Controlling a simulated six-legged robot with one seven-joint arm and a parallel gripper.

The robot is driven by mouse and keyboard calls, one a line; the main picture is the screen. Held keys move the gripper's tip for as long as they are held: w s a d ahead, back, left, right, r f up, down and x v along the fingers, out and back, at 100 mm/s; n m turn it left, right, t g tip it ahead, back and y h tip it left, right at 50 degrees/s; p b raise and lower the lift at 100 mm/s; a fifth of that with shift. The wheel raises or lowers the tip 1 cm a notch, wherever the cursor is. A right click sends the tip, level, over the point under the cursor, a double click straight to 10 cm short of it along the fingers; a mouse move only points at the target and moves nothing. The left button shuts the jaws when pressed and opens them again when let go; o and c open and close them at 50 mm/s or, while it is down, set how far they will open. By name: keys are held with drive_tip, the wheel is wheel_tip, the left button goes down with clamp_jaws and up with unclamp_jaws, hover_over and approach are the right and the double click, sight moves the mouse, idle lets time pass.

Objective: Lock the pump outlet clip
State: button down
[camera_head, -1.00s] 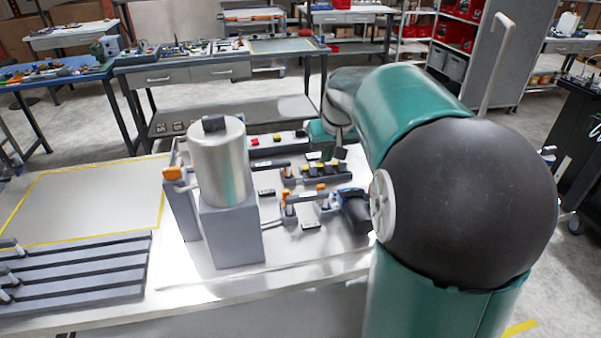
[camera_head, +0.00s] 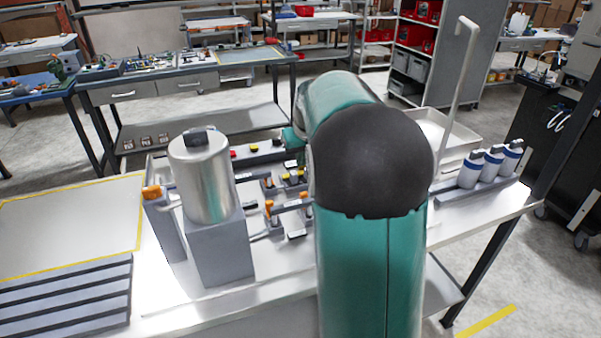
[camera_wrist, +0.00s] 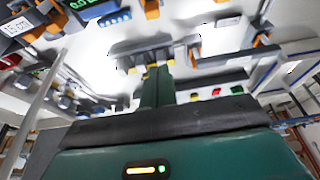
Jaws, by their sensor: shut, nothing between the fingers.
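In the head view, small orange clip-like parts (camera_head: 270,207) sit on grey fittings on the bench, just left of my arm. I cannot tell which one is the pump outlet clip. The wrist view shows several orange parts, one of them (camera_wrist: 195,52) right of my gripper. My gripper (camera_wrist: 155,72) is shut and empty in the wrist view, its fingers over a dark grey block with yellow parts (camera_wrist: 130,65). I cannot tell whether they touch it. In the head view my arm hides the gripper and part of the fittings.
A silver cylinder (camera_head: 203,180) on a grey block stands left of the fittings, with an orange-topped post (camera_head: 152,193) beside it. White bottles with blue bands (camera_head: 490,165) stand in a rack at right. Red and yellow buttons lie behind. A yellow-outlined area (camera_head: 70,220) at left is clear.

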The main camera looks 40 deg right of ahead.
sight(306, 193)
drive_tip(key=x, duration=0.8)
drive_tip(key=shift+w+f, duration=0.15)
drive_tip(key=shift+f, duration=0.5)
drive_tip(key=s, duration=0.2)
drive_tip(key=shift+s+a+r, duration=0.2)
drive_tip(key=shift+s+a, duration=0.1)
drive_tip(key=shift+a, duration=0.05)
drive_tip(key=shift+s+a+f, duration=0.1)
drive_tip(key=shift+s+f, duration=0.05)
drive_tip(key=shift+s, duration=0.2)
drive_tip(key=shift+s+a, duration=0.2)
drive_tip(key=shift+s, duration=0.6)
drive_tip(key=shift+s+a, duration=0.25)
drive_tip(key=shift+s, duration=0.55)
drive_tip(key=shift+s+f, duration=0.1)
